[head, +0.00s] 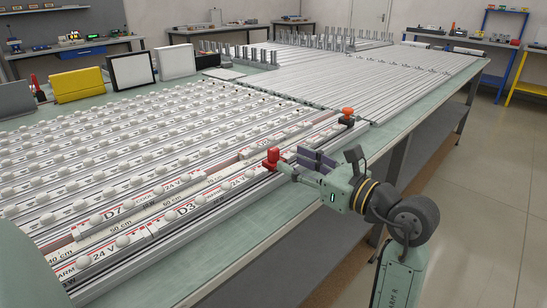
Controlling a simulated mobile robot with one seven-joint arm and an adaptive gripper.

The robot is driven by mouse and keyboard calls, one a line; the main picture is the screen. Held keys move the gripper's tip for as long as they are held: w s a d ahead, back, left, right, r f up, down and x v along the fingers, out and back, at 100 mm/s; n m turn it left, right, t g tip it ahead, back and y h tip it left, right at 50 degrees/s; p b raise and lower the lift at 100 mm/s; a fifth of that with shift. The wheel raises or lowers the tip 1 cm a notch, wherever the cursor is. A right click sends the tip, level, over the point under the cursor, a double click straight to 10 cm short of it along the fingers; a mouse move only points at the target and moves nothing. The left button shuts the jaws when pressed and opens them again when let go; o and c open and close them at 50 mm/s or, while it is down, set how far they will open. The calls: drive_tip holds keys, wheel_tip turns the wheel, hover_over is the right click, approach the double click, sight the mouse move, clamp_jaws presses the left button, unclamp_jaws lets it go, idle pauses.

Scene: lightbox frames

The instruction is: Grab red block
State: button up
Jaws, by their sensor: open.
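A small red block (271,157) stands on the near long rail, close to the table's front edge, in the head view. My gripper (297,167) reaches in from the right with its tip pointing left, right beside the red block. Its jaws are open. Dark grey-purple finger parts show just behind the tip. I cannot tell whether the block sits between the fingers or just in front of them, or whether they touch. The lower part of the block is partly hidden by the gripper.
Rows of white-domed strips (140,158) cover the green table to the left. Labelled frame strips (190,210) run along the front edge. An orange knob on a black base (347,113) stands behind my gripper. Bare silver rails (420,62) extend far right. A yellow case (78,84) stands at the back left.

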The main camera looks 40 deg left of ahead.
sight(277, 152)
drive_tip(key=a, duration=0.2)
drive_tip(key=a+p, duration=0.1)
drive_tip(key=a, duration=0.3)
drive_tip(key=shift+w+a+r+p, duration=0.1)
drive_tip(key=shift+w+p, duration=0.25)
drive_tip(key=shift+w+a, duration=0.1)
drive_tip(key=shift+a, duration=0.45)
drive_tip(key=shift+c, duration=0.3)
clamp_jaws()
